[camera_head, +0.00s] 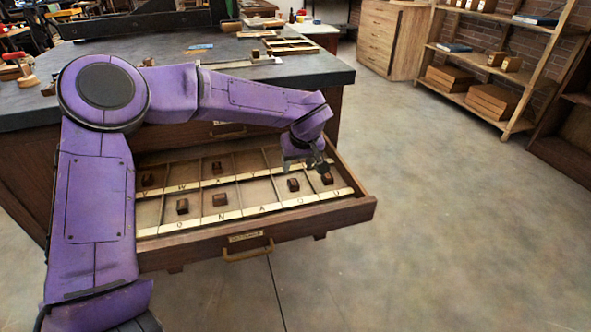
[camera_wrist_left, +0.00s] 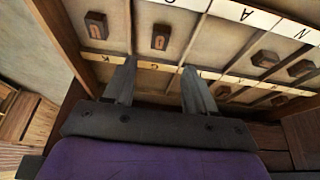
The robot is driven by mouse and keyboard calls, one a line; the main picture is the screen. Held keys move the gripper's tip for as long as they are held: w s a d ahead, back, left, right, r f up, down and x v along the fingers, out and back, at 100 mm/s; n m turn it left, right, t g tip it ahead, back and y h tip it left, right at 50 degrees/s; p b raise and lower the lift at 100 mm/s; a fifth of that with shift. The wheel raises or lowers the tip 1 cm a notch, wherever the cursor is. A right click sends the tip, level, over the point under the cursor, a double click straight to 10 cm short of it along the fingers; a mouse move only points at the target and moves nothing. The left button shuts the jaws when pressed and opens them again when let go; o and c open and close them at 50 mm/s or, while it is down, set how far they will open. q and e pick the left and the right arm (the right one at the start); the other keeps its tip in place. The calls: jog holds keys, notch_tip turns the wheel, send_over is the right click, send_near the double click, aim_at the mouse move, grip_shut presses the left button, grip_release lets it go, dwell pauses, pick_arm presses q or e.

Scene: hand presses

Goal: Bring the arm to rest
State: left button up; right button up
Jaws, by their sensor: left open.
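My left arm is purple and reaches in from the left in the head view. My left gripper (camera_head: 306,163) is over the back right part of an open wooden drawer (camera_head: 340,211). In the left wrist view the gripper (camera_wrist_left: 158,80) has its two grey fingers apart with nothing between them. Small dark wooden blocks lie in the drawer's lettered compartments, one (camera_head: 293,185) close below the gripper and one (camera_wrist_left: 160,37) ahead of the fingers in the wrist view. My right gripper is not seen.
The drawer sticks out of a bench with a dark top (camera_head: 290,70), which holds tools and trays. A shelf (camera_head: 490,55) with boxes and a wooden cabinet (camera_head: 392,40) stand at the back right. The floor (camera_head: 450,220) right of the drawer is clear.

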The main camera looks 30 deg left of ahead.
pick_arm(q)
jog(key=shift+v, duration=1.05)
